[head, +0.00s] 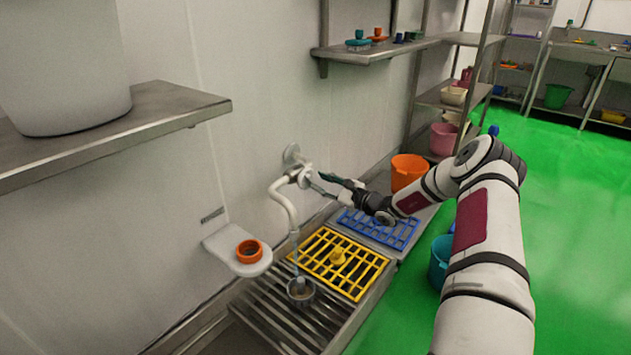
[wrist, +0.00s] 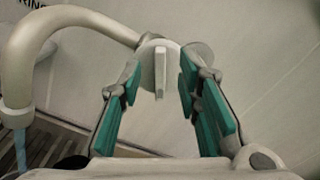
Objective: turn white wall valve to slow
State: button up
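The white wall valve (head: 303,178) is mounted on the wall with a curved white spout (head: 284,200) running from it. In the wrist view the valve's flat handle (wrist: 160,72) stands upright on its round body. My gripper (head: 318,181) is open at the valve. In the wrist view its teal-padded fingers (wrist: 160,84) are spread to the left and right of the handle, with a gap on each side. A thin bluish stream (head: 296,247) hangs below the spout, over a metal cup (head: 300,291). No setting mark is readable at the valve.
A yellow grate (head: 318,270) and a blue grate (head: 372,230) lie on the metal drain bench. A small wall shelf (head: 228,250) with an orange ring (head: 249,250) is at left. An orange bucket (head: 407,172) stands behind my gripper. A steel shelf (head: 150,112) juts out above left.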

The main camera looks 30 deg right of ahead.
jog(key=v, duration=0.8)
jog(key=shift+s, duration=0.2)
jog(key=shift+d, duration=0.1)
